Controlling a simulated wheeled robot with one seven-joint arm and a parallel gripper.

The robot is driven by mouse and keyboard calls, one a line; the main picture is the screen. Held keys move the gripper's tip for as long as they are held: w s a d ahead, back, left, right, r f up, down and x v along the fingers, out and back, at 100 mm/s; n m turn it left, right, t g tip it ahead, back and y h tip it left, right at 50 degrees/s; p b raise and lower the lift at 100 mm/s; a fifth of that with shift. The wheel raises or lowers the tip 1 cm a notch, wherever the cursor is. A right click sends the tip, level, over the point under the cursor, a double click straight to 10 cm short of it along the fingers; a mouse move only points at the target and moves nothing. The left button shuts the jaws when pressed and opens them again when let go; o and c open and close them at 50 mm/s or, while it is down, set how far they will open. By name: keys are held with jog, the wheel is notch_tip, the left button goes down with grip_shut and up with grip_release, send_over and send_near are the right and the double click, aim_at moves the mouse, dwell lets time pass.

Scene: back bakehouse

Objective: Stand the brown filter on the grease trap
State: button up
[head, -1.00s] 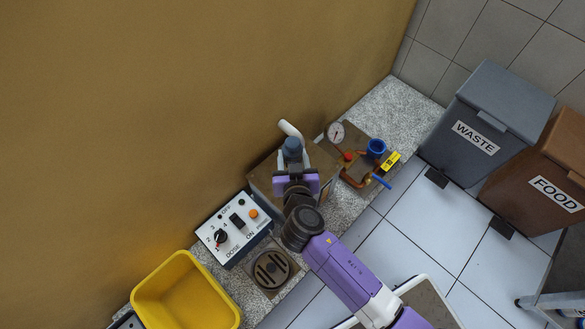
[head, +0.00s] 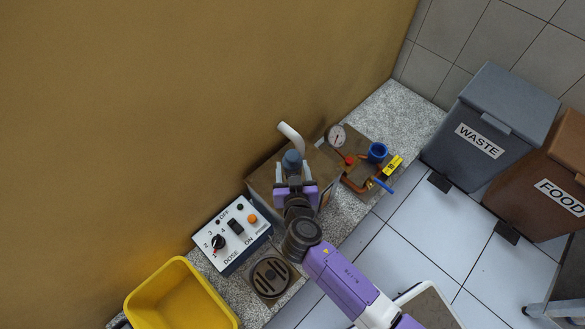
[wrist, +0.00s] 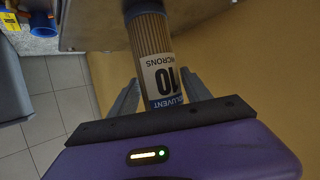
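The brown filter is a pleated cartridge with blue end caps and a white label; its body fills the middle of the wrist view (wrist: 149,38). My gripper (wrist: 158,82) has one finger on each side of it and appears shut on it. In the head view my gripper (head: 294,180) is above the grease trap (head: 262,182), a box with a brownish top beside the wall. There the filter's blue cap (head: 292,158) shows upright over that top. Whether its lower end touches the top cannot be told.
A white pipe (head: 291,136) rises just behind the filter. A dosing control box (head: 233,236) and a round drain grate (head: 271,277) stand left and in front. A valve board with a gauge (head: 335,135) is at the right. A yellow tub (head: 180,305) is at lower left.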

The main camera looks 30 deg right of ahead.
jog(key=shift+o, duration=0.7)
jog(key=shift+r, duration=0.15)
jog(key=shift+s+a+r+p, duration=0.1)
jog(key=shift+s+r+p, duration=0.1)
jog(key=shift+p, duration=0.1)
jog(key=p+v, duration=0.2)
jog(key=v, duration=0.9)
jog(key=shift+s+a, duration=0.15)
jog(key=shift+s, duration=0.05)
